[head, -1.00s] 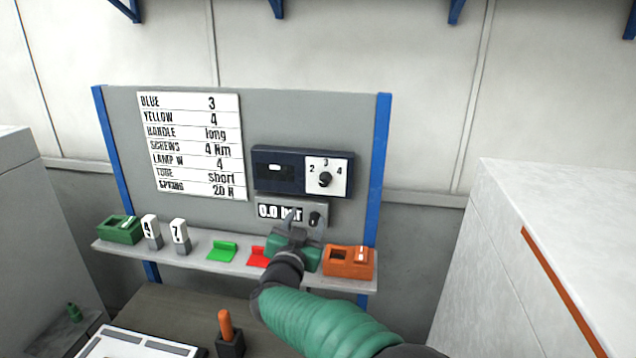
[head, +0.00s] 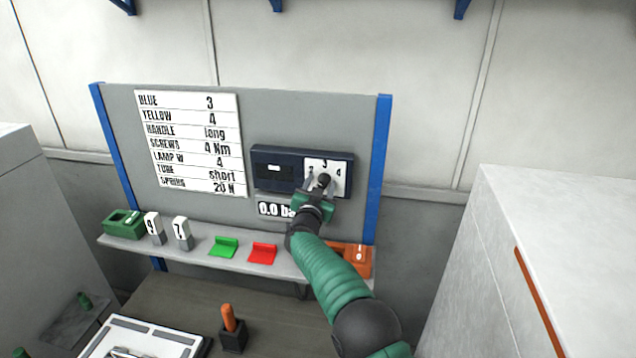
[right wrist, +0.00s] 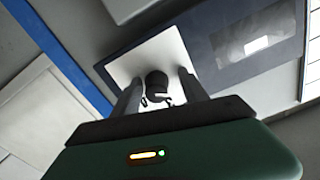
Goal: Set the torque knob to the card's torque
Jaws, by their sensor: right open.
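The torque knob (head: 324,180) is a small black knob on a white dial plate marked 2, 3 and 4, at the right end of a dark blue box (head: 277,170). The card (head: 190,143) on the panel's left reads "SCREWS 4 Nm". My right gripper (head: 318,184) is open in front of the dial, its fingers either side of the knob. In the right wrist view the knob (right wrist: 157,86) sits between the two open fingers (right wrist: 160,95); whether they touch it I cannot tell. A white mark shows on the knob. My left gripper is not in view.
A pressure display (head: 274,209) sits below the box, partly hidden by my right gripper. The shelf (head: 200,256) holds a green box, two numbered blocks, green and red pieces and an orange box (head: 358,258). An orange-handled tool (head: 228,318) stands on the bench.

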